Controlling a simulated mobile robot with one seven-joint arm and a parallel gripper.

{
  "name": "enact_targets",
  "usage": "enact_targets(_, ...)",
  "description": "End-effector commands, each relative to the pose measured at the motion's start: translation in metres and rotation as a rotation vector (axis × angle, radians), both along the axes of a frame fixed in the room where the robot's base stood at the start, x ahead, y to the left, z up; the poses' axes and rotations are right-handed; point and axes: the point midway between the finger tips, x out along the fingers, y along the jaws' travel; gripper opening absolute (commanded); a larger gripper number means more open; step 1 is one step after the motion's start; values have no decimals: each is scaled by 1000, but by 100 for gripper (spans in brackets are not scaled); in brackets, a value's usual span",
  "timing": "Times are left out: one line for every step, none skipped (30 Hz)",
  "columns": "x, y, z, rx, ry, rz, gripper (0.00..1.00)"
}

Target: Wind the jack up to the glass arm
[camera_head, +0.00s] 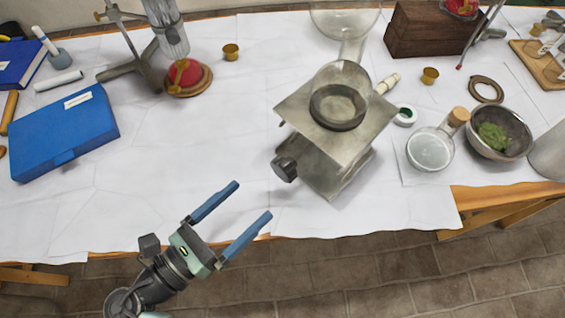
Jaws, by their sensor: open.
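The jack (348,142) stands on the white-covered table right of centre, a grey metal body under a tilted-looking square top plate. Its dark knob (285,169) sticks out on the left front side. A glass vessel (343,80) stands in a dark ring on the plate. Behind it a glass piece with a neck (352,45), possibly the glass arm, reaches down from a round bulb; whether they touch I cannot tell. My gripper (254,204) is open and empty at the table's front edge, left of and nearer than the knob, its blue fingers pointing up-right.
A blue case (64,132) lies at the left. A metal stand and a red-topped round base (187,78) stand at the back left. A round flask (430,148) and a bowl of green matter (499,136) stand at the right. The cloth between case and jack is clear.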

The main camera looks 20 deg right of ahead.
Motion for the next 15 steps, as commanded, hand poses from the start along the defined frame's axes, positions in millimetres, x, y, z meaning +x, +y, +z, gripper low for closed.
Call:
enact_targets(4,-11,0,1,-1,-5,96)
enact_targets(6,-18,0,1,-1,-7,96)
enact_targets(9,-26,0,2,0,-6,96)
enact_targets(12,-32,-1,2,-1,-5,96)
enact_targets(14,-38,-1,2,-1,-6,96)
enact_targets(17,-45,0,3,-1,-4,96)
enact_targets(19,-51,0,3,-2,-5,96)
enact_targets(22,-56,0,2,-2,-4,96)
enact_targets(25,-63,0,3,-3,-3,96)
enact_targets(27,-68,0,4,-3,-4,96)
enact_targets(28,-72,0,3,-3,-3,96)
enact_targets(31,-77,0,4,-4,-3,96)
enact_targets(32,-80,0,4,-4,-1,96)
enact_targets(34,-83,0,4,-4,-2,96)
enact_targets(35,-86,0,4,-4,-3,96)
